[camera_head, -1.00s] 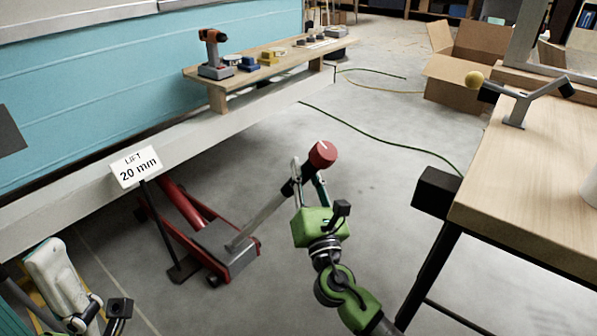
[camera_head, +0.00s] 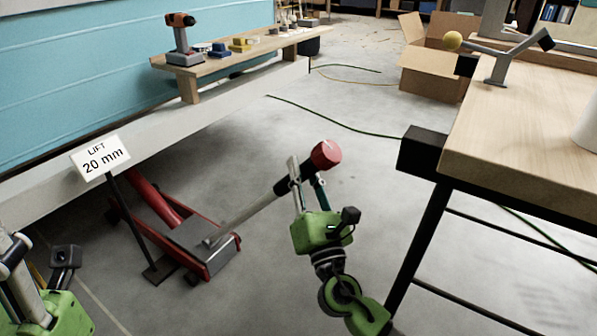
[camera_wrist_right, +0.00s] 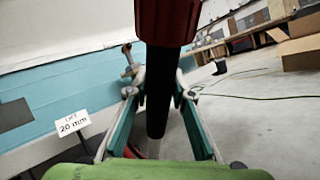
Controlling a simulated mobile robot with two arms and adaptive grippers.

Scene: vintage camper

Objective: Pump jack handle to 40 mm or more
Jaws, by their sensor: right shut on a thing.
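The red floor jack (camera_head: 222,262) stands on the concrete under the edge of the camper's pale sill. Its grey handle (camera_head: 248,216) slants up to the right and ends in a black grip with a red knob (camera_head: 325,155). A sign (camera_head: 101,158) beside the jack reads "LIFT 20 mm"; it also shows in the right wrist view (camera_wrist_right: 73,124). My right gripper (camera_head: 307,182) is shut on the handle's black grip just below the knob. In the right wrist view the handle (camera_wrist_right: 157,115) runs between its fingers. Part of my left gripper (camera_head: 40,262) shows at lower left; its fingertips are unclear.
A wooden workbench (camera_head: 540,130) with a black-cornered frame stands close on the right. A low plank shelf (camera_head: 240,60) with a drill (camera_head: 181,40) and small items runs along the camper. A cardboard box (camera_head: 432,75) sits behind. The floor around the jack is mostly clear.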

